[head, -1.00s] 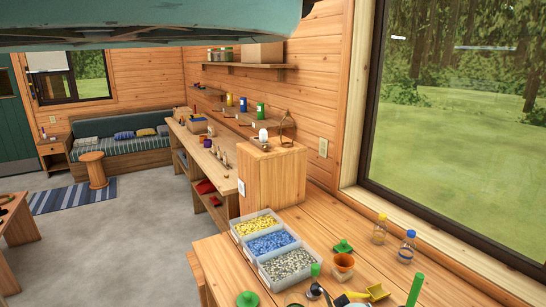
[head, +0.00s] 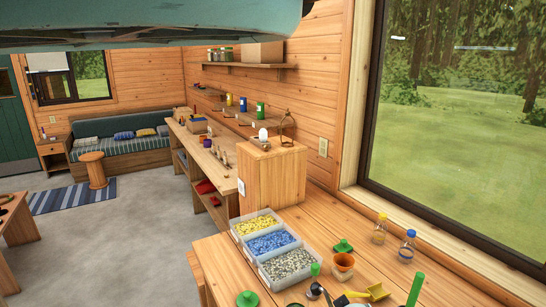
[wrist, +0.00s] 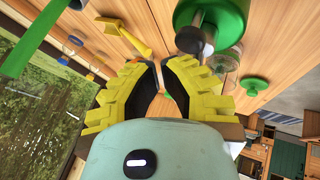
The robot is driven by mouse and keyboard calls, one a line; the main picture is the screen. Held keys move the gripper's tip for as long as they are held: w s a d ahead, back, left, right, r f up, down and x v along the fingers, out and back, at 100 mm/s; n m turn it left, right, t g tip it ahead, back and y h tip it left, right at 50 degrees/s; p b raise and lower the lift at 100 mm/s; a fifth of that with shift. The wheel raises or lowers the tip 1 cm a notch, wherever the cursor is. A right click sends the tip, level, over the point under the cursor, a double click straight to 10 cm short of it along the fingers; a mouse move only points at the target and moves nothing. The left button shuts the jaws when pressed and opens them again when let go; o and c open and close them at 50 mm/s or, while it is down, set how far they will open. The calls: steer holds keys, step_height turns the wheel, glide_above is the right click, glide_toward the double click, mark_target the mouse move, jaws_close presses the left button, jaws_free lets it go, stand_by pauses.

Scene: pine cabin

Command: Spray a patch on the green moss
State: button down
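My gripper (wrist: 160,66) has yellow ribbed fingers with black pads. It is above the wooden table, with a narrow gap between the fingertips and nothing seen in it. A green-capped dark-nosed item (wrist: 195,35), perhaps the sprayer, stands just beyond the right finger in the wrist view; I cannot tell for sure. I cannot make out the green moss clearly. The bottom of the head view cuts off the nearest things.
A yellow scoop (head: 376,292) and an upright green rod (head: 415,290) are at the right. Two clear bottles, yellow-capped (head: 380,230) and blue-capped (head: 407,248), stand near the window. Green lids (head: 247,299) lie about. A three-part bin (head: 262,262) holds pebbles.

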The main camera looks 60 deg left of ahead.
steer(key=shift+f+b, duration=0.5)
steer(key=shift+f, duration=0.25)
stand_by(0.6)
steer(key=shift+r, duration=0.15)
steer(key=shift+r+p, duration=0.65)
steer(key=shift+r, duration=0.2)
step_height(320, 180, up, 6)
steer(key=p, duration=0.3)
steer(key=shift+p, duration=0.3)
stand_by(1.6)
